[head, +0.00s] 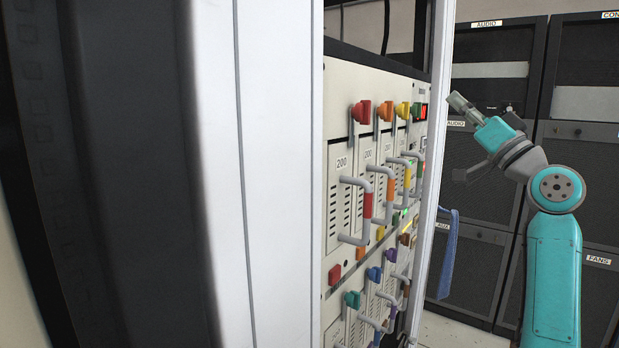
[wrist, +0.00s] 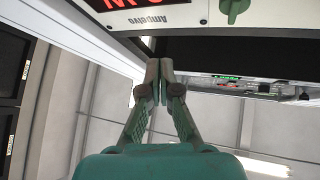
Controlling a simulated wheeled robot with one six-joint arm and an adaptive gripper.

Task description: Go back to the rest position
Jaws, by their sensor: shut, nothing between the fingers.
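My gripper (head: 463,108) is at the end of my teal arm on the right of the head view, pointing up and left toward the open rack front. In the wrist view my gripper (wrist: 158,72) has its two fingertips together, with nothing between them. The fingertips show below the edge of a white panel marked "Ampelvo" (wrist: 165,14), which carries a red display (wrist: 130,3) and a green knob (wrist: 234,8). I cannot tell from the wrist view whether they touch it.
The rack panel (head: 340,160) holds several coloured knobs and grey handles. A white rack post (head: 436,150) stands between it and my arm. Dark cabinets (head: 585,150) labelled AUDIO and FANS stand behind my arm. A blue strap (head: 449,255) hangs beside the post.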

